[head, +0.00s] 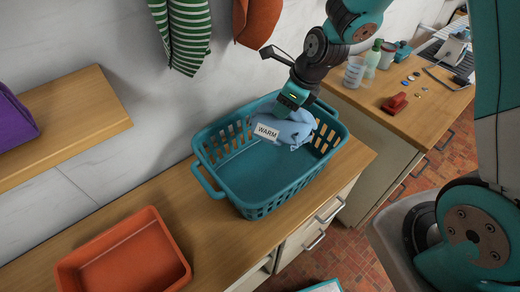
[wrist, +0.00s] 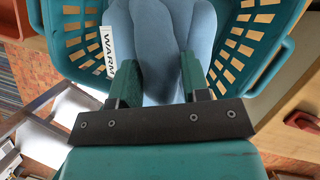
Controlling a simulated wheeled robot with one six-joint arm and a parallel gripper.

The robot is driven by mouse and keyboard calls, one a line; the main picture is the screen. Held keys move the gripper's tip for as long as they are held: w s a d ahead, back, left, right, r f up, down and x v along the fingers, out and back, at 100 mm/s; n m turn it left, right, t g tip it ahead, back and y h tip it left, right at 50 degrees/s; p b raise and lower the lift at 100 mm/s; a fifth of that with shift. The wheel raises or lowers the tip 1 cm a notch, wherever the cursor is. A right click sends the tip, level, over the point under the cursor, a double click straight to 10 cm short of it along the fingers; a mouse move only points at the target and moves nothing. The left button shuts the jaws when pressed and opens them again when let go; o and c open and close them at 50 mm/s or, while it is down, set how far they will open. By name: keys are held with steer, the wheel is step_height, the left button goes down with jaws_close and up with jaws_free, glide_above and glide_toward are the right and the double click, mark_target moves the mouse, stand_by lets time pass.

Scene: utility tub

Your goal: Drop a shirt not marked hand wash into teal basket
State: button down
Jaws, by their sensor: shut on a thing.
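A light blue shirt (head: 290,128) with a white tag reading WARM (head: 266,131) is at the upper right part of the teal basket (head: 243,201). My gripper (head: 290,108) is shut on the shirt, above the basket's interior. In the wrist view the shirt (wrist: 160,35) lies between the two green fingers (wrist: 158,80), with the basket's slotted walls (wrist: 258,45) on both sides. The tag (wrist: 108,52) shows at its left. I cannot tell whether the shirt touches the basket floor. The rest of the basket's inside looks empty.
An orange tray (head: 124,258) stands on the wooden counter at the lower left. Green-striped (head: 186,35) and orange cloths hang on the wall. A second counter at the right holds bottles, a cup (head: 355,72) and a red object (head: 395,103). A purple item (head: 14,120) sits on the shelf.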

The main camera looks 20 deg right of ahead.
steer(key=shift+w+a+f+b, duration=0.1)
steer(key=shift+w+f+b, duration=0.1)
steer(key=shift+f+b, duration=0.15)
step_height(320, 180, down, 5)
steer(key=b, duration=0.5)
steer(key=shift+f, duration=0.15)
steer(key=c, duration=0.5)
jaws_free()
steer(key=b+v, duration=0.1)
steer(key=v, duration=1.6)
steer(key=shift+s+r, duration=0.15)
steer(key=shift+r, duration=0.05)
